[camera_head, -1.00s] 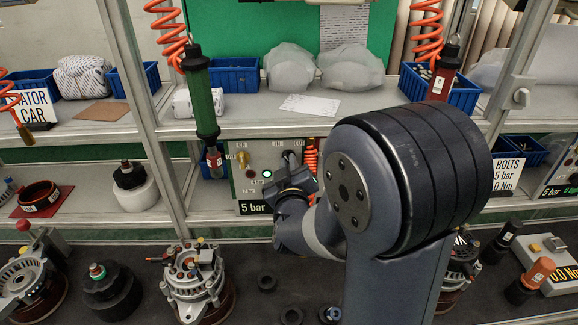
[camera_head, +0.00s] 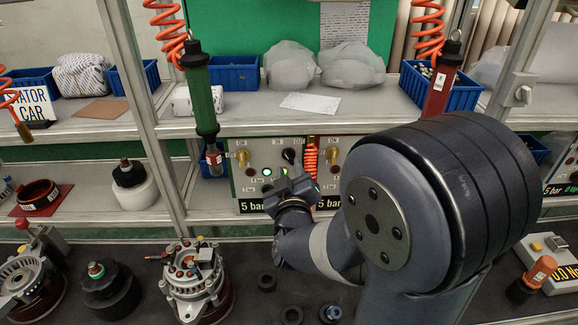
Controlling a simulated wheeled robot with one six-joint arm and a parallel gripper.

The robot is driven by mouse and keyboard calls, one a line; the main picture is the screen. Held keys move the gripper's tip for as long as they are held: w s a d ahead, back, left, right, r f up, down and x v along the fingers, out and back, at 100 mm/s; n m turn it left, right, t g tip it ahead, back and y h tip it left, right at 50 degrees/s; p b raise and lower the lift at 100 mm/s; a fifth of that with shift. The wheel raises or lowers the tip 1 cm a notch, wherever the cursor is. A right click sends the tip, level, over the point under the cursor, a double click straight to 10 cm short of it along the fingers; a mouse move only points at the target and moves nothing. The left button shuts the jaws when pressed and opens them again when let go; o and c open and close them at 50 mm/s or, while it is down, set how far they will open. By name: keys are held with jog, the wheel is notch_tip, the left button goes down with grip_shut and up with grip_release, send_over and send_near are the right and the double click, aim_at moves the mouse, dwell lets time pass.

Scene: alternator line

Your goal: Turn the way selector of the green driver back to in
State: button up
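The green driver (camera_head: 202,100) hangs upright from an orange coiled hose at left centre. Behind and right of it is a grey control panel (camera_head: 238,182) marked "5 bar". A black round selector knob (camera_head: 290,156) sits on it below the labels IN and OUT. Its pointer is too small to read. My gripper (camera_head: 287,176) is just below and in front of the knob, apart from it in the picture. Whether its fingers are open or shut is not clear. My arm comes in from the right and covers the panel's lower right.
A brass valve (camera_head: 242,157) and a lit green lamp (camera_head: 267,172) are left of the knob. An orange coil (camera_head: 310,156) is close on its right, before another brass valve (camera_head: 332,154). A red driver (camera_head: 438,88) hangs at right. An alternator (camera_head: 196,282) stands on the dark bench.

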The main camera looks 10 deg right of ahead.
aim_at(288, 160)
jog(key=s+a, duration=0.1)
jog(key=s, duration=0.6)
jog(key=shift+a, duration=0.25)
jog(key=w, duration=0.3)
jog(key=w+d, duration=0.1)
jog(key=w, duration=0.3)
jog(key=w+d+p, duration=0.1)
jog(key=w, duration=0.2)
jog(key=shift+w+d, duration=0.1)
jog(key=shift+w, duration=0.2)
jog(key=shift+s, duration=0.1)
